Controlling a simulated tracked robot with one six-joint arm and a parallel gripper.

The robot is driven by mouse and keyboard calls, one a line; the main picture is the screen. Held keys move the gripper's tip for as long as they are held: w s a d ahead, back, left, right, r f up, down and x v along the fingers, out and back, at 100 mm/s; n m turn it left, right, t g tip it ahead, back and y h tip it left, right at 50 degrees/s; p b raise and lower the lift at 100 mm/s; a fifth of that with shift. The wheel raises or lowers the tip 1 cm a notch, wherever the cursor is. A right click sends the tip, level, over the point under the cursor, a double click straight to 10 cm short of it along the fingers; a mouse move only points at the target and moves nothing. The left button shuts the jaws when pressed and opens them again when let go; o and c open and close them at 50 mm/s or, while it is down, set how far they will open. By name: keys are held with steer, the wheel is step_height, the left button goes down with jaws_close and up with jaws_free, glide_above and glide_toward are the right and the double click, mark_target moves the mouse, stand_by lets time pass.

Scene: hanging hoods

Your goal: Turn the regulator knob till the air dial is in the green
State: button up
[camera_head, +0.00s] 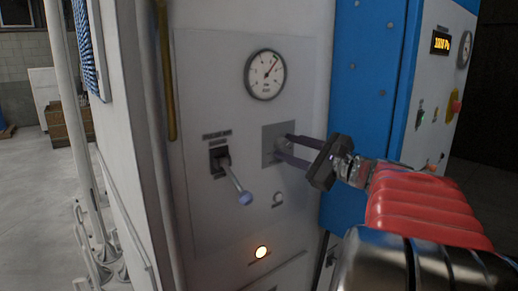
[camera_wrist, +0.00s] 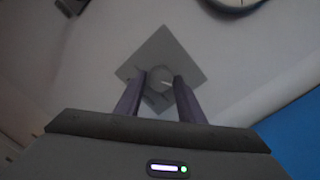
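The regulator knob (camera_wrist: 161,78) is a small grey round knob with a light mark, on a square grey plate (camera_head: 269,156) on the white panel. The plate also shows in the wrist view (camera_wrist: 160,45). My gripper (camera_wrist: 160,82) is open, with a dark finger on each side of the knob and what looks like a gap to it. In the head view my gripper (camera_head: 282,147) reaches the plate from the right and hides most of the knob. The air dial (camera_head: 265,74) above has a white face; its needle points to the upper right.
A lever with a blue tip (camera_head: 238,185) sticks out left of the plate. A small pale button (camera_head: 278,199) and a lit orange lamp (camera_head: 261,252) sit below. A blue column (camera_head: 365,85) stands right of the panel. A yellowish bar (camera_head: 165,75) hangs at its left.

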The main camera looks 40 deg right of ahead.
steer(key=c, duration=0.6)
steer(key=shift+c, duration=0.2)
steer(key=shift+n, duration=0.8)
steer(key=o, duration=1.1)
steer(key=shift+c, duration=0.2)
steer(key=s+d, duration=0.1)
steer(key=s, duration=1.2)
steer(key=shift+s+d, duration=0.2)
steer(key=shift+s, duration=0.2)
